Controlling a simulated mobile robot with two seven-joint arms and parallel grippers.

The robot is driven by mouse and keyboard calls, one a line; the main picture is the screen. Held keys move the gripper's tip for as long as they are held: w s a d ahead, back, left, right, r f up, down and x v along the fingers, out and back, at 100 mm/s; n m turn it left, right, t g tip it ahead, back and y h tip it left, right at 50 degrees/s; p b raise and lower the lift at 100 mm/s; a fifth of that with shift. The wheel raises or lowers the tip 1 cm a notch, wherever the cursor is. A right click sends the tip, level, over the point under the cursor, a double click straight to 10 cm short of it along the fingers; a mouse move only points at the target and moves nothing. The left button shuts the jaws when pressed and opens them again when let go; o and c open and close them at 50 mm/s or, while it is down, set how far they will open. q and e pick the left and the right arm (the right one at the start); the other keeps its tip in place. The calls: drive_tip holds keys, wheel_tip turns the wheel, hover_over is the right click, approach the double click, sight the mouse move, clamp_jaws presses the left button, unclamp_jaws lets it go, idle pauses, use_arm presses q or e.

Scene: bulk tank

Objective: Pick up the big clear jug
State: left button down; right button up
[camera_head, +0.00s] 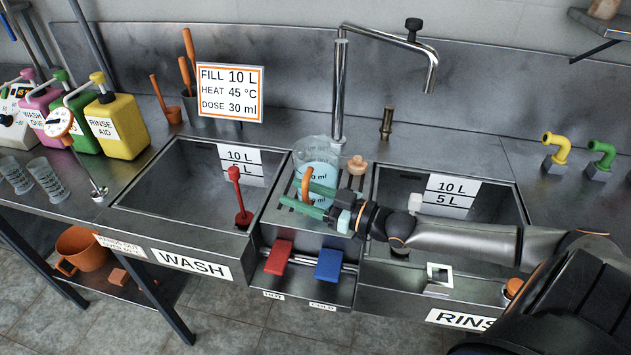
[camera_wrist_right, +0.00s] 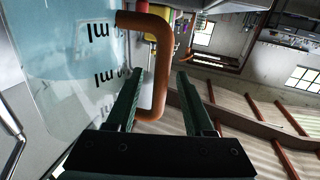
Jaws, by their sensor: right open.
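The big clear jug (camera_head: 320,158) stands upright on the metal ledge between the two sinks, behind my right gripper. It has printed ml marks, a bluish tint and an orange handle (camera_head: 306,184) facing me. My right gripper (camera_head: 296,191) is open, its green fingers pointing left at the handle, one on its far side and one on its near side. In the right wrist view the jug (camera_wrist_right: 70,60) fills the left side, and the handle (camera_wrist_right: 160,60) shows between the two fingers, with no clear contact. My left gripper is not in view.
The wash sink (camera_head: 150,207) with a red plug handle (camera_head: 237,190) lies left, the rinse sink (camera_head: 505,195) right. A tall tap (camera_head: 340,90) rises behind the jug. Red (camera_head: 278,258) and blue (camera_head: 328,264) levers sit below. Small clear cups (camera_head: 48,180) stand far left.

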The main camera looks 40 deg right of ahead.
drive_tip(key=shift+x, duration=0.9)
clamp_jaws()
idle(0.7)
drive_tip(key=shift+r, duration=0.15)
